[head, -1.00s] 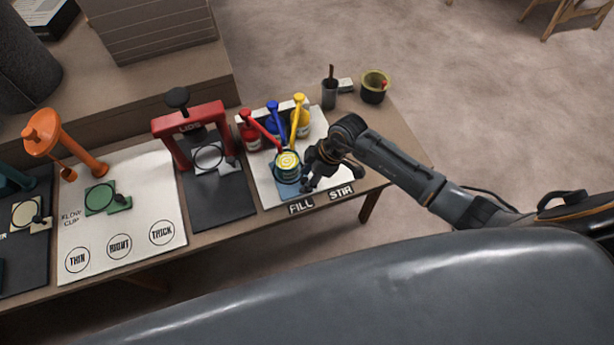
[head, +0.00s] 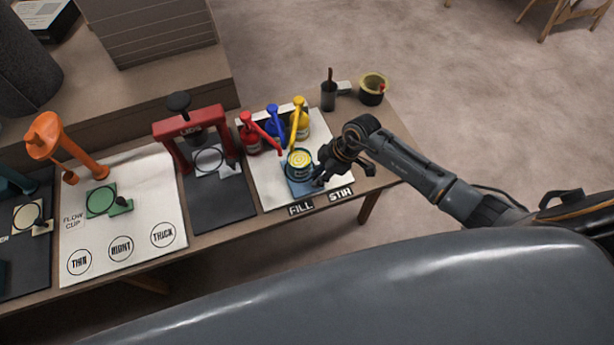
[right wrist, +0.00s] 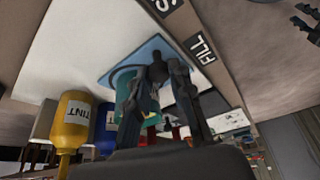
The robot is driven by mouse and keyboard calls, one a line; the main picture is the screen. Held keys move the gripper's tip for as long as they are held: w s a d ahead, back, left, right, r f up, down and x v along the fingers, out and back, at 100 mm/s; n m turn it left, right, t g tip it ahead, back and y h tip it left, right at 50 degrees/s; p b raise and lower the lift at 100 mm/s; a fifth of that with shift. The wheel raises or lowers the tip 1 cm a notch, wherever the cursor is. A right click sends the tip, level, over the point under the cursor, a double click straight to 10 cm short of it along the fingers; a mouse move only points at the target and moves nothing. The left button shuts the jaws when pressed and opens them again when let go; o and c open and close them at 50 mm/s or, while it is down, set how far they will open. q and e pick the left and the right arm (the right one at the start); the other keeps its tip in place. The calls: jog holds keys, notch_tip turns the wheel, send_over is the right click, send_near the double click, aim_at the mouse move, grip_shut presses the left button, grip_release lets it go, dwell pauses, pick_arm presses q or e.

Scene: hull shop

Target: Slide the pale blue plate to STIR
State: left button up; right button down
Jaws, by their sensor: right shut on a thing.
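The pale blue plate (head: 296,189) lies on the white mat near its front edge, with an open can (head: 300,163) of yellow paint on it. It sits between the FILL label (head: 301,209) and the STIR label (head: 340,195). My right gripper (head: 321,179) reaches in from the right and is shut at the plate's dark knob. In the right wrist view the fingers close around the knob (right wrist: 158,69) on the plate (right wrist: 150,48); the teal can is partly hidden behind them. My left gripper is not in view.
Red (head: 251,138), blue (head: 277,128) and yellow (head: 299,122) tint pumps stand behind the can. A red press (head: 189,131) stands to the left. A dark cup (head: 328,95) and a yellow-rimmed pot (head: 372,89) stand at the back right. The mat right of the plate is partly under my gripper.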

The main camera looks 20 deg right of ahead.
jog(key=d, duration=0.4)
jog(key=d+p, duration=0.1)
jog(key=d, duration=0.4)
jog(key=shift+w, duration=0.2)
jog(key=c, duration=1.2)
grip_release()
jog(key=shift+d, duration=0.1)
jog(key=shift+r, duration=0.45)
jog(key=v, duration=1.1)
jog(key=shift+s, duration=0.1)
